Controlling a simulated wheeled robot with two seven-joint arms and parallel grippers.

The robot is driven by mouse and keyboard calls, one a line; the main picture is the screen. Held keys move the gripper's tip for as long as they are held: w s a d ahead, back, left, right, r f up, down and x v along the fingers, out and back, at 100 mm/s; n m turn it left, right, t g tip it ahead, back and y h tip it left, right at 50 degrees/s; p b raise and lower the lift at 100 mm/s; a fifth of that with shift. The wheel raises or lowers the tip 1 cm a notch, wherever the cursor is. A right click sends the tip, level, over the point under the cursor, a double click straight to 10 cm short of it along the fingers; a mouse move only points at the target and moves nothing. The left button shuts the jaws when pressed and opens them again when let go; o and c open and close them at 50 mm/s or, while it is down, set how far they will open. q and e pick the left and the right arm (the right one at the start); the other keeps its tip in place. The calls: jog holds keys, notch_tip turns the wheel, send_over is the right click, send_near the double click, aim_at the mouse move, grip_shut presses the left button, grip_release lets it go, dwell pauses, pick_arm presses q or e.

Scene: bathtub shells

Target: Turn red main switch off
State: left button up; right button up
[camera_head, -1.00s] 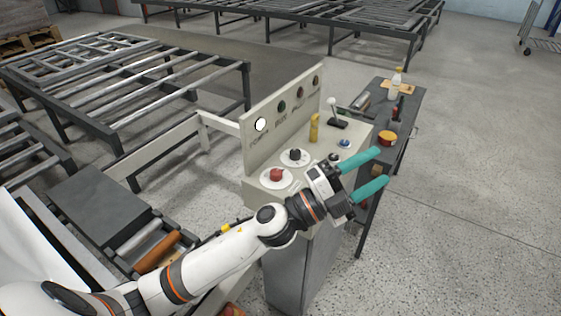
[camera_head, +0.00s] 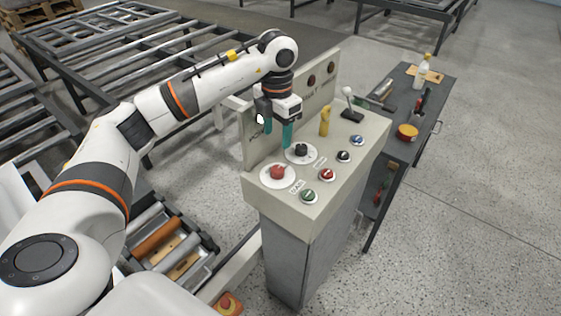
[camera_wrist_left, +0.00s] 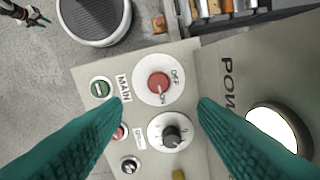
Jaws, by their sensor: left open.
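The red main switch (camera_head: 277,172) is a round red knob on a white disc at the near left of the console top. In the left wrist view the red knob (camera_wrist_left: 159,85) has "OFF" and "ON" on its disc and a "MAIN" label beside it; its exact setting is hard to read. My left gripper (camera_head: 278,132) is open and empty, its teal fingers pointing down above the console's back left side, apart from the knob. In the left wrist view the knob shows between the fingertips. My right gripper (camera_wrist_left: 38,20) is small at the top left there.
A black knob (camera_head: 301,150) on a white disc sits just behind the red one. A green button (camera_head: 308,195), a red button (camera_head: 326,174) and a yellow handle (camera_head: 324,121) share the console top. The upright panel (camera_head: 319,97) rises behind. A dark workbench (camera_head: 426,103) stands at right.

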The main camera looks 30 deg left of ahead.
aim_at(278, 168)
pick_arm(q)
notch_tip(278, 168, down, 10)
jog(key=p, duration=0.2)
jog(key=shift+d+f+p, duration=0.1)
jog(key=shift+p, duration=0.2)
jog(key=shift+f, duration=0.55)
jog(key=c, duration=1)
